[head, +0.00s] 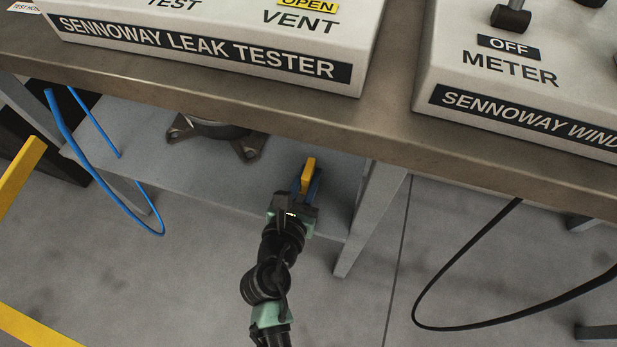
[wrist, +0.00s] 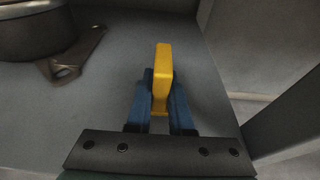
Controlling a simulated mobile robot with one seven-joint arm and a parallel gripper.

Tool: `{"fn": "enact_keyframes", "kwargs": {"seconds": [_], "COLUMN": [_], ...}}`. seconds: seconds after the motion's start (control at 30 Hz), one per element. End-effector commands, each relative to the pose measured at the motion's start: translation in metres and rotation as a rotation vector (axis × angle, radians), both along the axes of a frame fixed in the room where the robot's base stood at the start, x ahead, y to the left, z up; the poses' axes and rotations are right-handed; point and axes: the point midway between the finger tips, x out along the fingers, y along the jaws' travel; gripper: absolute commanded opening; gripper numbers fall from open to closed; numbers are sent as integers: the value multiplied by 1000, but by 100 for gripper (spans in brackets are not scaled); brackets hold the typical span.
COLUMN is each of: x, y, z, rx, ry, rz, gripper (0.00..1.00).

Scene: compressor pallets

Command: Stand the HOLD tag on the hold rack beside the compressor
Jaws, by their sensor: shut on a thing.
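A yellow upright piece, which I take to be the HOLD tag (head: 308,174), stands between the blue fingers of my gripper (head: 307,190). In the wrist view the tag (wrist: 163,75) shows its narrow yellow side, and my gripper (wrist: 160,105) is shut on it. No lettering on it can be read. It is over the grey lower shelf (head: 340,190) of the bench; I cannot tell whether it touches the shelf. The compressor's dark base and feet (head: 245,148) show to the left on the shelf, its upper part hidden by the bench top. I cannot make out a hold rack.
The bench top (head: 390,125) overhangs the shelf and carries a leak tester (head: 230,30) and a second panel (head: 530,80). A grey leg (head: 375,215) stands right of my gripper. A blue hose (head: 115,185) hangs left; a black cable (head: 450,260) loops right.

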Motion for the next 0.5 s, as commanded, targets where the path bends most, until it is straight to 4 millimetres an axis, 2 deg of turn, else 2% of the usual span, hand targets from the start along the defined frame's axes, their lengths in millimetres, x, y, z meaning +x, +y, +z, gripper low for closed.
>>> {"fn": "enact_keyframes", "kwargs": {"seconds": [0.23, 0.27, 0.3, 0.4, 0.5], "x": [0, 0, 0, 0, 0], "y": [0, 0, 0, 0, 0], "z": [-2, -3, -2, -2, -2], "rx": [0, 1, 1, 1, 1], "ry": [-1, 0, 0, 0, 0], "rz": [0, 0, 0, 0, 0], "gripper": [0, 21, 28, 46, 49]}}
